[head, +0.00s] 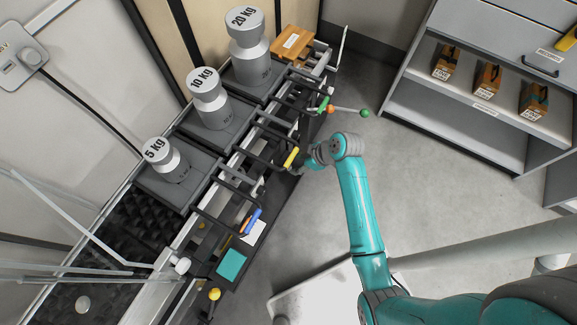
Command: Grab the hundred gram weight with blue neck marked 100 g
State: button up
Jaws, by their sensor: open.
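I cannot make out a small weight with a blue neck marked 100 g in the head view. The weights I can read are large grey ones: 5 kg (168,160), 10 kg (209,98) and 20 kg (250,48). My gripper (304,161) is small in the picture and partly hidden by my wrist. It is open, at the right edge of the weighing table, close to a yellow object (291,157). I see nothing held in it.
Dark bars and rails line the table's right side. A blue-and-orange item (251,220) and a teal block (231,265) lie lower down. A rod with a green ball (364,113) sticks out above my wrist. Shelves (466,130) hold boxes; the floor between is clear.

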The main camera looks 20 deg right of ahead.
aim_at(289, 168)
jog(key=shift+d+x, duration=0.15)
jog(key=shift+x, duration=1.35)
jog(key=shift+d+x, duration=0.15)
jog(key=shift+x, duration=1.35)
jog(key=shift+w+f, duration=0.1)
jog(key=shift+w, duration=0.05)
grip_shut()
